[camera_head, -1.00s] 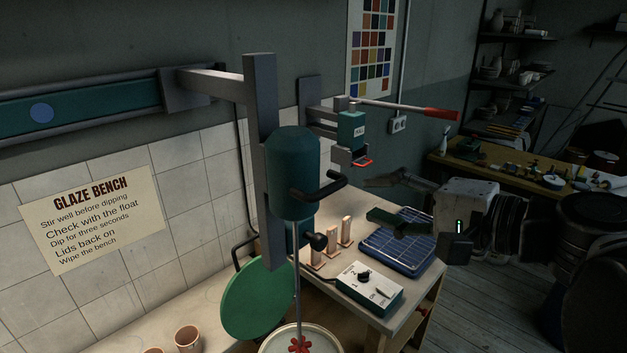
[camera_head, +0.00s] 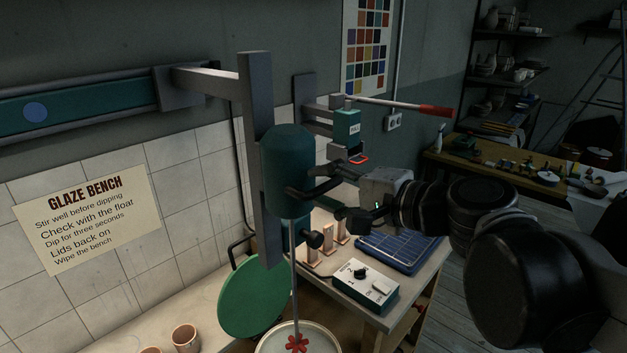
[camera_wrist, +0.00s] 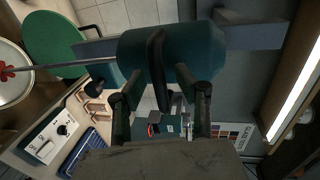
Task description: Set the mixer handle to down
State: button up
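The mixer's dark teal motor head (camera_head: 286,160) hangs on a grey upright post in the head view. Its black handle (camera_head: 300,193) sticks out from the head's side towards the right. A thin shaft runs down to a red paddle (camera_head: 297,343) at the round pale bucket (camera_head: 268,346). My gripper (camera_head: 326,202) is open, just right of the handle, its fingers pointing at the mixer. In the wrist view, the black handle (camera_wrist: 155,62) lies ahead, between my open fingertips (camera_wrist: 158,78). I cannot tell whether a finger touches it.
A green lid (camera_head: 250,298) leans by the bucket. A press with a red-tipped lever (camera_head: 434,110) is behind. Clay cups (camera_head: 185,338) stand at lower left.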

jog(key=shift+c, duration=0.3)
grip_shut()
jog(key=shift+f, duration=0.15)
notch_tip(320, 180, down, 19)
jog(key=b, duration=1.2)
jog(key=shift+b, duration=0.4)
jog(key=shift+s+f, duration=0.1)
jog(key=shift+f, duration=0.1)
